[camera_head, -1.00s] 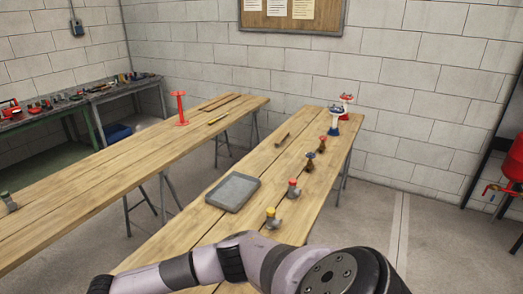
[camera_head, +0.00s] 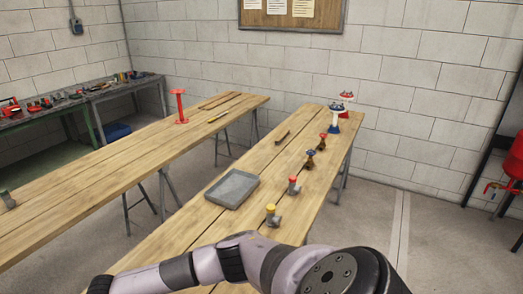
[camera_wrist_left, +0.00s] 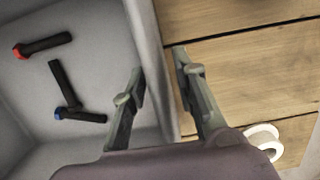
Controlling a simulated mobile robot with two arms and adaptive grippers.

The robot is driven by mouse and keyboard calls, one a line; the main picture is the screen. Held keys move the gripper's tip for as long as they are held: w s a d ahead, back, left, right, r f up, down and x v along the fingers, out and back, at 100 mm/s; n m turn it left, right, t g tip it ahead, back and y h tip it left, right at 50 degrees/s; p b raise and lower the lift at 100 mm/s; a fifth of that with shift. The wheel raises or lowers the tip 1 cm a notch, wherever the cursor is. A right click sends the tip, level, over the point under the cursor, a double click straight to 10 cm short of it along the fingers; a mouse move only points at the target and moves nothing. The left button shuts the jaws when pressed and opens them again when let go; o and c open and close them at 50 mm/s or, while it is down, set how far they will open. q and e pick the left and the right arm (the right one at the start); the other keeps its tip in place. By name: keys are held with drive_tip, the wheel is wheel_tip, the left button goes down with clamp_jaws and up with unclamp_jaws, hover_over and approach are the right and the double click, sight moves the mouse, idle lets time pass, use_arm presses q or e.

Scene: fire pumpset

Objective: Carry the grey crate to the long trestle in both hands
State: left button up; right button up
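The grey crate (camera_wrist_left: 55,95) fills the left of the left wrist view, seen from above. Inside it lie a dark bolt-like piece with a red end (camera_wrist_left: 43,46) and another with a blue end (camera_wrist_left: 75,100). My left gripper (camera_wrist_left: 158,66) is open, with one finger inside the crate and one outside its wall. A gap shows between the fingers and the wall. In the head view my left arm crosses the bottom; its fingers are out of sight. My right gripper is in neither view. Two long wooden trestle tables show, a left one (camera_head: 100,165) and a right one (camera_head: 262,165).
A red stand (camera_head: 180,106) is on the left one. A white spool (camera_wrist_left: 264,143) lies beside the crate on wooden boards.

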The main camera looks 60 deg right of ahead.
use_arm(q)
drive_tip(key=r, duration=0.3)
drive_tip(key=w+r, duration=0.1)
drive_tip(key=r, duration=0.6)
drive_tip(key=shift+w+r, duration=0.25)
drive_tip(key=shift+w, duration=0.1)
drive_tip(key=shift+r, duration=0.55)
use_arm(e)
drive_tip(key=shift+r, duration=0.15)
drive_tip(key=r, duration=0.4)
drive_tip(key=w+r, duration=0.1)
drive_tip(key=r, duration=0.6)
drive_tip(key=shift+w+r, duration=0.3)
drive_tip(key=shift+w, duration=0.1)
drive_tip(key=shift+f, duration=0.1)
